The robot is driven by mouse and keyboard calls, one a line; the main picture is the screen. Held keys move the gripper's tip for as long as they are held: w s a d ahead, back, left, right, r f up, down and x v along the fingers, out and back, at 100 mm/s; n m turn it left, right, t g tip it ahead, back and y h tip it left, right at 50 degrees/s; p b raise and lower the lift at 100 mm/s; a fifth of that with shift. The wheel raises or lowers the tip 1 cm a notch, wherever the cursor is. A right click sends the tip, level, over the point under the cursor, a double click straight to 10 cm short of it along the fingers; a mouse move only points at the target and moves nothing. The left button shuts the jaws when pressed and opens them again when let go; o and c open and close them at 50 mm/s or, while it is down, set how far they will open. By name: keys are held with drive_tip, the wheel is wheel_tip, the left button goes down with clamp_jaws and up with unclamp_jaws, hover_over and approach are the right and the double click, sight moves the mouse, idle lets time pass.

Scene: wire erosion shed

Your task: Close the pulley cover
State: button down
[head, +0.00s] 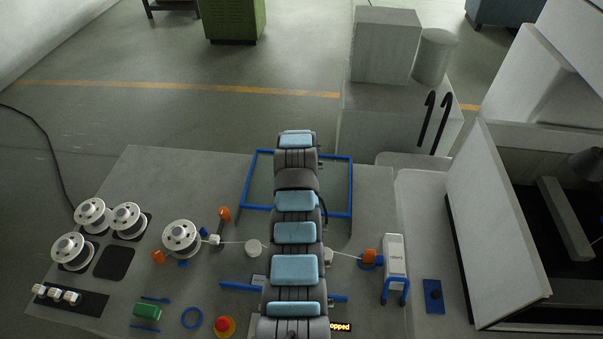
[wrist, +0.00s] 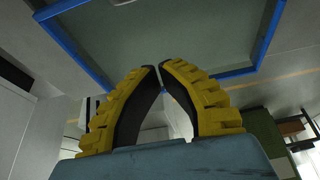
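The pulley cover (head: 343,187) is a blue frame around a clear panel, seen behind my arm in the head view. It appears raised at the table's far side. In the wrist view the cover's blue frame (wrist: 77,52) fills the upper part, with one bar passing behind my fingertips. My gripper (wrist: 159,68) has yellow ridged fingers with their tips together and nothing visible between them. I cannot tell whether the tips touch the frame. My arm hides the gripper in the head view, along with the middle of the cover and what lies below it.
On the table (head: 205,185) white spools (head: 181,238) stand at left. A red stop button (head: 224,326) and a green block (head: 147,311) are near the front. A thin wire runs under my arm to a white unit (head: 394,262). A large machine (head: 490,230) stands at right.

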drive_tip(key=shift+x, duration=2.15)
drive_tip(key=b+x, duration=0.2)
drive_tip(key=b, duration=0.2)
drive_tip(key=shift+f, duration=0.35)
drive_tip(key=shift+s+r, duration=0.1)
drive_tip(key=shift+r, duration=0.05)
drive_tip(key=shift+s+p, duration=0.15)
drive_tip(key=shift+p, duration=0.35)
drive_tip(key=shift+s, duration=0.1)
drive_tip(key=shift+s+p, duration=0.1)
drive_tip(key=shift+p, duration=0.45)
